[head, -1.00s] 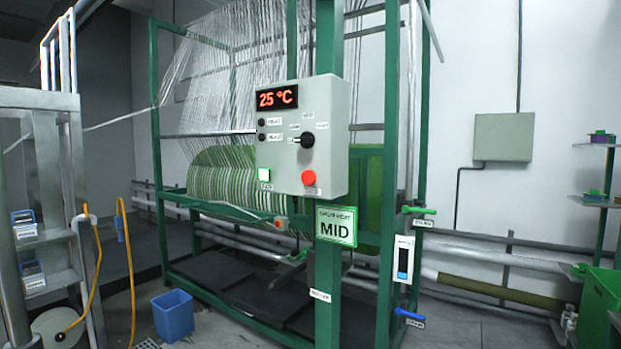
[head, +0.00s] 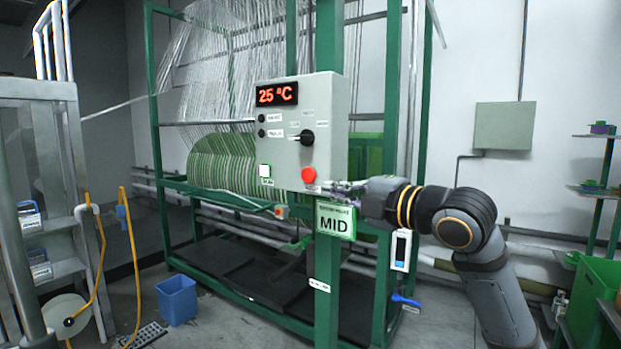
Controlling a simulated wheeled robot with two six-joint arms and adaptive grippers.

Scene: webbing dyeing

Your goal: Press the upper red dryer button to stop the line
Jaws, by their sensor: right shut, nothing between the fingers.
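The grey control box (head: 288,95) is mounted on a green post and shows 25 °C in red digits. A round red button (head: 308,174) sits low on its face, above a small label. A smaller red button (head: 280,211) is lower, on the green frame. My right gripper (head: 328,187) is shut and empty, its fingers pointing left, just right of and slightly below the upper red button. I cannot tell whether it touches the box. My left gripper is out of view.
A green MID sign (head: 335,221) hangs right below my fingers. A blue bin (head: 176,300) stands on the floor at left, a green bin (head: 594,300) at right.

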